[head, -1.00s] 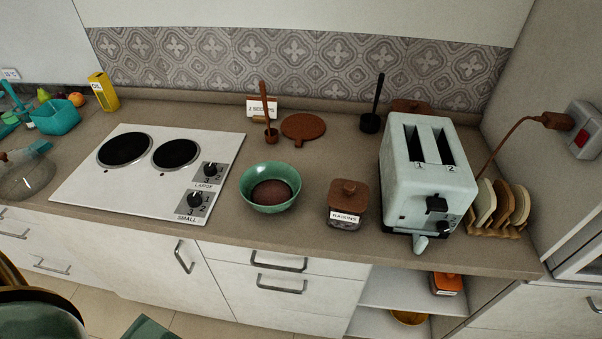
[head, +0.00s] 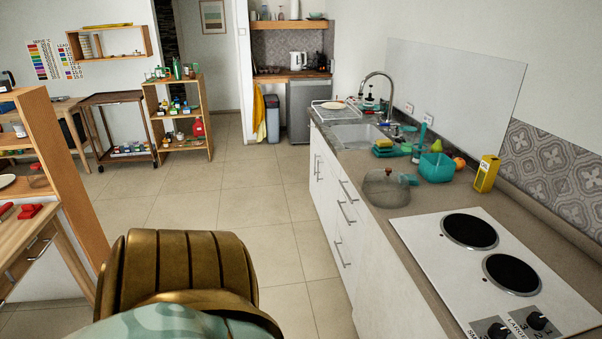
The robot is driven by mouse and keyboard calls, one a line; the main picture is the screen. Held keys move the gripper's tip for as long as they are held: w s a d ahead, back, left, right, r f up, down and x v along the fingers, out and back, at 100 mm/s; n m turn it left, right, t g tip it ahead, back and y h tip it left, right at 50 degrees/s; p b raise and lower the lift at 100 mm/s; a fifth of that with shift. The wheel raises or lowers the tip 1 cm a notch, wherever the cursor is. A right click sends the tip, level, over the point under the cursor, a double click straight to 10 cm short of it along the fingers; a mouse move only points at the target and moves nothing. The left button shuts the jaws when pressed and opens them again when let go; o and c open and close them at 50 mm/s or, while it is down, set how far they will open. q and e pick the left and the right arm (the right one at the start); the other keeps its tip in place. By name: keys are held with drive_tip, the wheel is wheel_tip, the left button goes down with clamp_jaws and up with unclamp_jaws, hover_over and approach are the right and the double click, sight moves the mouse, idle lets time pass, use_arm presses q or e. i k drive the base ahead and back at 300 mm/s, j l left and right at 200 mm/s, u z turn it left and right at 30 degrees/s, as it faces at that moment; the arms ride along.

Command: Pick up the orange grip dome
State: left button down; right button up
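A see-through dome (head: 387,190) stands on the brown counter (head: 420,205), left of the hob and near the counter's front edge. A small knob shows on its top, but its colour is hard to tell at this size. A teal, bladed thing lies at its right side; I cannot tell whether they touch. Neither of my grippers is in view. Only a brass and green part of my own body shows at the bottom left, well apart from the dome.
A white hob (head: 495,265) lies right of the dome. A teal container (head: 436,168), a yellow box (head: 486,174) and an orange fruit (head: 459,163) stand behind it. A sink (head: 357,135) is farther back. Open tiled floor (head: 270,210) lies left of the counter.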

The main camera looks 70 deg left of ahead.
sight(388, 187)
drive_tip(key=u, duration=1.6)
drive_tip(key=z, duration=0.35)
